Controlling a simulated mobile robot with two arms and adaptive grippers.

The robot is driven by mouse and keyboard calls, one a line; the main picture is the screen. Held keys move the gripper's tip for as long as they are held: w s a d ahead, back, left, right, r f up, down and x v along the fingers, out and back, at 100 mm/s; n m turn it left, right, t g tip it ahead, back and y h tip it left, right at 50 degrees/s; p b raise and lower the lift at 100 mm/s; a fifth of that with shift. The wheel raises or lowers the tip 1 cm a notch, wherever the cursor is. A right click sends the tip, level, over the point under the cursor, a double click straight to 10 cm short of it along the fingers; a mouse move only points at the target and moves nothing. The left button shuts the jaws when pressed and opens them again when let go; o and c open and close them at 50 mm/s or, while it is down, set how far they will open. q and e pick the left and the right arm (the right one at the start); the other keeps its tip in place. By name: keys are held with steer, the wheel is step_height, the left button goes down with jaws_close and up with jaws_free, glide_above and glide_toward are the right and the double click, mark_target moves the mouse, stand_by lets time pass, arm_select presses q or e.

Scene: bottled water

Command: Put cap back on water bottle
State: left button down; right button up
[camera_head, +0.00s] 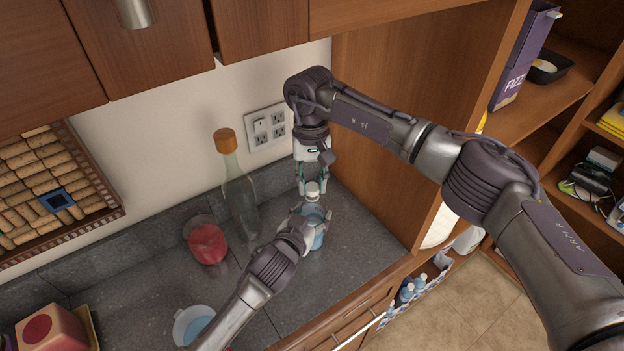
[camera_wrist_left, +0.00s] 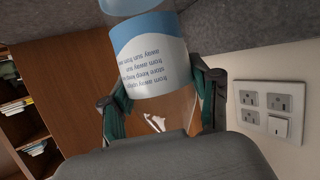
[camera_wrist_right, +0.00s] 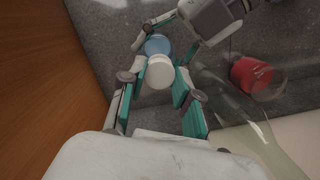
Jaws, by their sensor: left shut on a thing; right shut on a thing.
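The water bottle (camera_head: 317,240), clear with a blue and white label, is upright over the counter near the wooden side panel. My left gripper (camera_head: 306,222) is shut around its body. The left wrist view shows the labelled bottle (camera_wrist_left: 150,55) between the teal fingers (camera_wrist_left: 160,105). My right gripper (camera_head: 312,184) points down from above and is shut on the white cap (camera_head: 313,190). In the right wrist view the cap (camera_wrist_right: 155,72) is between the fingertips, lined up over the bottle (camera_wrist_right: 157,46). Whether the cap touches the bottle's neck is hidden.
A tall corked glass bottle (camera_head: 238,195) and a red jar (camera_head: 207,243) stand left of the grippers. A bowl (camera_head: 193,325) is at the counter's front, beside my left forearm. A wall outlet (camera_head: 265,128) is behind. The wooden panel (camera_head: 385,190) bounds the right side.

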steer(key=shift+f, duration=0.45)
